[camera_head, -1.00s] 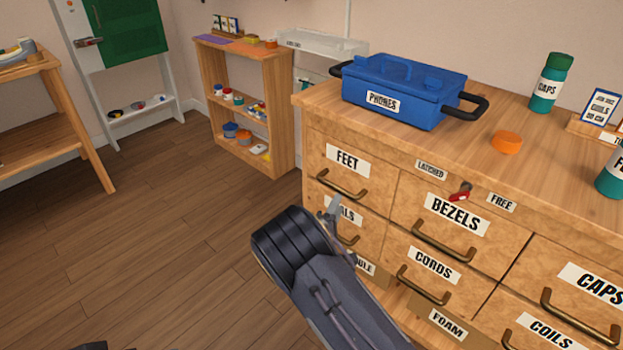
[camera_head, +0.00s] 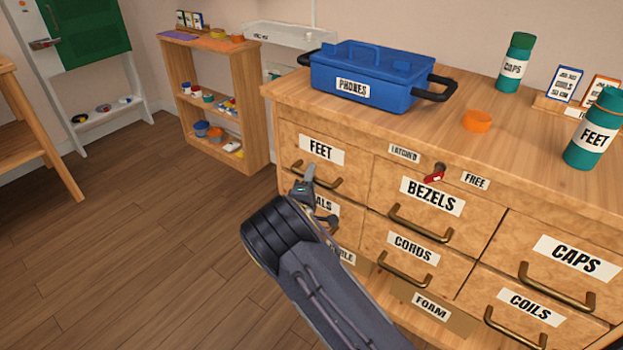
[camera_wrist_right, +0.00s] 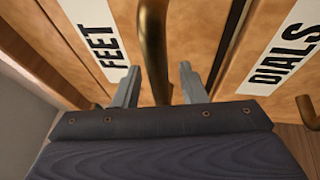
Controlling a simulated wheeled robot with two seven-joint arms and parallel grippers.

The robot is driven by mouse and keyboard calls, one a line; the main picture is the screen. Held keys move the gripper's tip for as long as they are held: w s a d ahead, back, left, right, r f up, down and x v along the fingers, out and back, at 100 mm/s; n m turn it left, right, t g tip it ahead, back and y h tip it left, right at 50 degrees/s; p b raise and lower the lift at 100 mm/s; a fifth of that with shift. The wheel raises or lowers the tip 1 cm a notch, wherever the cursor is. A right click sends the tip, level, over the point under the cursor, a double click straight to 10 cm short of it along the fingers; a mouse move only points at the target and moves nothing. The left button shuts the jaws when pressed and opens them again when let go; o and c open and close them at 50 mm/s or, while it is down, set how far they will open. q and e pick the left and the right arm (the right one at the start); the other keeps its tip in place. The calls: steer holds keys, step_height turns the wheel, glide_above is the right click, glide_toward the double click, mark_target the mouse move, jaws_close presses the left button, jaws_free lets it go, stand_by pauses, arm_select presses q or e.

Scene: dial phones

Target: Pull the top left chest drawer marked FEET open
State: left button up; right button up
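The FEET drawer (camera_head: 296,148) is at the top left of the wooden chest, its front flush with the chest. Its brass bar handle (camera_head: 330,184) is partly hidden by my right gripper (camera_head: 313,193) in the head view. In the right wrist view the FEET label (camera_wrist_right: 103,40) is left of the handle (camera_wrist_right: 153,50). My right gripper's two fingers (camera_wrist_right: 160,87) are apart, one on each side of the handle bar, with gaps showing between bar and fingers. My left gripper is not in view.
A red latch lever (camera_head: 433,175) sits between the LATCHED and FREE labels. On the chest top are a blue PHONES case (camera_head: 370,78), an orange disc (camera_head: 477,121) and green canisters (camera_head: 515,65). A low shelf (camera_head: 252,115) stands behind left. The floor (camera_head: 130,240) at left is clear.

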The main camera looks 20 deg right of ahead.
jaws_close()
steer(key=s+a+b, duration=0.1)
steer(key=s+a, duration=0.8)
steer(key=a, duration=0.2)
steer(key=s+a+b, duration=0.1)
steer(key=s+a, duration=0.8)
steer(key=a, duration=0.3)
jaws_free()
